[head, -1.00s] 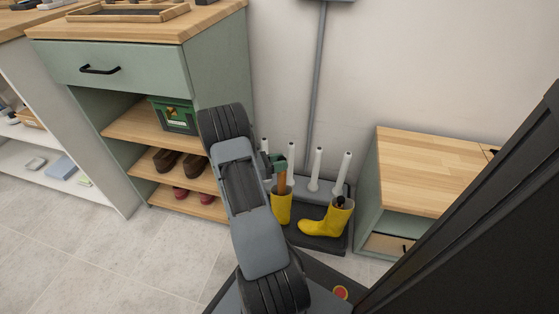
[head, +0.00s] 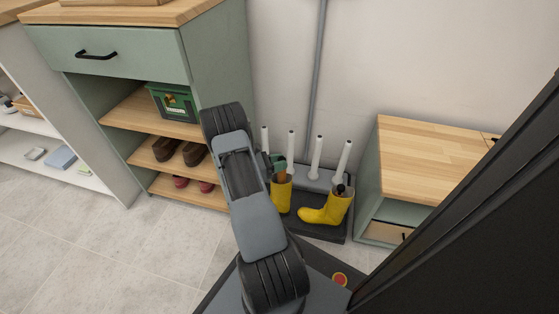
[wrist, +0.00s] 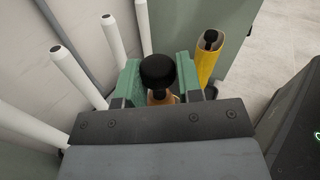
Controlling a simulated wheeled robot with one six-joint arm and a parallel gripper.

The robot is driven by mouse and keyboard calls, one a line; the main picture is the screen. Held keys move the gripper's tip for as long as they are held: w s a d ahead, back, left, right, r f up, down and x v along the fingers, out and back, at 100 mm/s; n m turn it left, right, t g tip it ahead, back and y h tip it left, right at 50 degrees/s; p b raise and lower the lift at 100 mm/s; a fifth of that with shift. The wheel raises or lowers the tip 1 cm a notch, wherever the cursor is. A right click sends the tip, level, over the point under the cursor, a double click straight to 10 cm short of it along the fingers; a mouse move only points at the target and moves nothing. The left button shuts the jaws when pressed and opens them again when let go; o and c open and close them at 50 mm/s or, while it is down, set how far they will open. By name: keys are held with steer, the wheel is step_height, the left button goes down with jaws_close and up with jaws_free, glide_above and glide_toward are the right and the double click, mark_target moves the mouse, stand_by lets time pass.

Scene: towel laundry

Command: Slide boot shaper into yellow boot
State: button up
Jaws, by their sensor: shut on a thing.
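My gripper (head: 277,162) is shut on a boot shaper (head: 282,177) over the left yellow boot (head: 281,196). The shaper's brown lower part runs down into the boot's opening; how deep it sits inside is hidden. In the wrist view the shaper's round black knob (wrist: 158,71) stands between my green fingers (wrist: 158,92), with some tan wood below it. The right yellow boot (head: 325,209) stands upright, toe to the left, with a black knob in its top. It also shows in the wrist view (wrist: 205,66).
Both boots stand on a dark tray (head: 318,231) with several white upright posts (head: 316,157) behind them. A green shelf unit (head: 222,80) stands at left, a wood-topped cabinet (head: 430,165) at right. A grey pole (head: 317,80) runs up the wall.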

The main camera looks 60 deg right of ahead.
stand_by(0.3)
steer(key=o, duration=1)
steer(key=shift+o, duration=0.2)
steer(key=shift+r+p, duration=0.45)
steer(key=shift+p, duration=0.05)
step_height(320, 180, up, 3)
steer(key=shift+r+p, duration=0.1)
steer(key=shift+p, duration=1.15)
steer(key=s+a+r+p, duration=0.6)
steer(key=s+a+r, duration=0.2)
steer(key=a, duration=0.3)
steer(key=shift+s+a+r+p, duration=0.15)
steer(key=shift+s+r+p, duration=0.05)
steer(key=shift+r+p, duration=0.2)
